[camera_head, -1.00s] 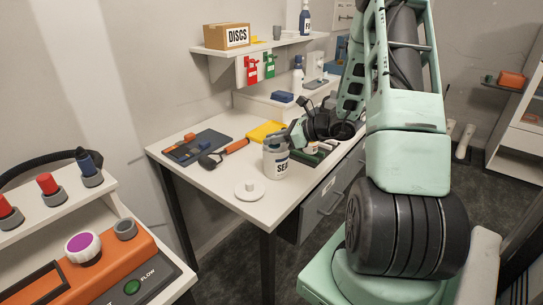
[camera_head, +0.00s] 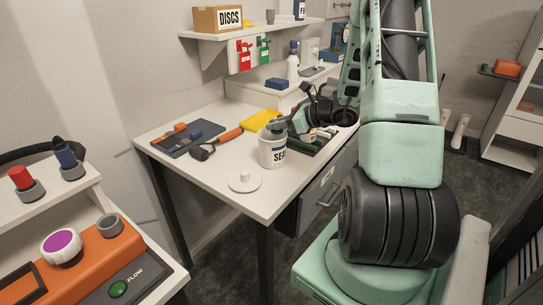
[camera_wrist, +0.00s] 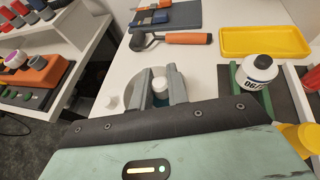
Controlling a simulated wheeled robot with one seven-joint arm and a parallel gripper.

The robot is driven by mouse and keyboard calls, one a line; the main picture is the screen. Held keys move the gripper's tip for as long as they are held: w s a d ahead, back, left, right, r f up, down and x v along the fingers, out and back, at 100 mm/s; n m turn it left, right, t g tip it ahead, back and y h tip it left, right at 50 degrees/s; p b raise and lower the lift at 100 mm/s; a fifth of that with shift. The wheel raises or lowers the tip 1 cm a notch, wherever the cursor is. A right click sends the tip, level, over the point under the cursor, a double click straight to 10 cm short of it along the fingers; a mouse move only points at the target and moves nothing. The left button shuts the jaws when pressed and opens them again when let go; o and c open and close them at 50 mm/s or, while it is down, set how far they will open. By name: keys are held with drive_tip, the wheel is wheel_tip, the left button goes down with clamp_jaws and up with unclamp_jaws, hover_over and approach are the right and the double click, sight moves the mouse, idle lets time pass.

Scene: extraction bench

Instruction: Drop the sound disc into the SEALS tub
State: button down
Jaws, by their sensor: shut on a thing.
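The white SEALS tub (camera_head: 271,153) stands upright on the bench, its label partly readable as "SEA". Its white round lid with a knob (camera_head: 244,183) lies on the bench in front of it. My gripper (camera_head: 277,128) is at the tub's mouth, with its fingers pointing down there. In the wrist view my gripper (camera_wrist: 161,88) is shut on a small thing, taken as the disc. It is mostly hidden between the fingers, so its face and condition cannot be made out. I cannot tell whether it is inside the rim.
A grey mat with tools (camera_head: 188,138), an orange-handled tool (camera_head: 222,142) and a yellow tray (camera_head: 263,121) lie behind the tub. A white bottle (camera_wrist: 260,70) stands on the right in the wrist view. A DISCS box (camera_head: 218,19) sits on the shelf.

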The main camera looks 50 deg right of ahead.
drive_tip(key=shift+f, duration=0.15)
drive_tip(key=c, duration=1.3)
unclamp_jaws()
drive_tip(key=b+v, duration=0.2)
drive_tip(key=v, duration=1.5)
drive_tip(key=shift+s+d, duration=0.15)
drive_tip(key=shift+s, duration=0.1)
